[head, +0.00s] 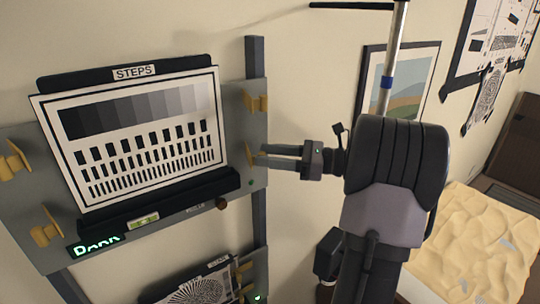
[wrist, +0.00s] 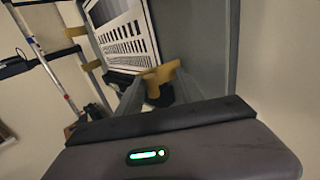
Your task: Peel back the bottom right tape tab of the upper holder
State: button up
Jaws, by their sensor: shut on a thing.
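The upper holder (head: 240,185) is a grey plate on the wall with a black ledge, bearing a black-and-white STEPS chart (head: 135,140). Its bottom right tape tab (head: 250,153) is yellow and stands beside the chart's right edge. My gripper (head: 262,154) reaches in from the right and is shut on this tab. In the wrist view the yellow tab (wrist: 162,77) shows between the grey fingers, with the chart (wrist: 125,38) behind it. The top right tab (head: 257,102) sits above, clear of my gripper. The fingers partly hide the gripped tab.
Two more yellow tabs stand on the holder's left side, one upper (head: 16,160) and one lower (head: 45,228). A lower holder (head: 258,272) with another chart is below. A framed picture (head: 410,75) hangs behind my arm. Crumpled tan sheeting (head: 475,245) lies at right.

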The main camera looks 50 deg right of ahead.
jog(key=b+v, duration=0.1)
jog(key=v, duration=1.6)
jog(key=shift+s+b, duration=0.25)
jog(key=shift+b, duration=0.15)
jog(key=shift+w, duration=0.1)
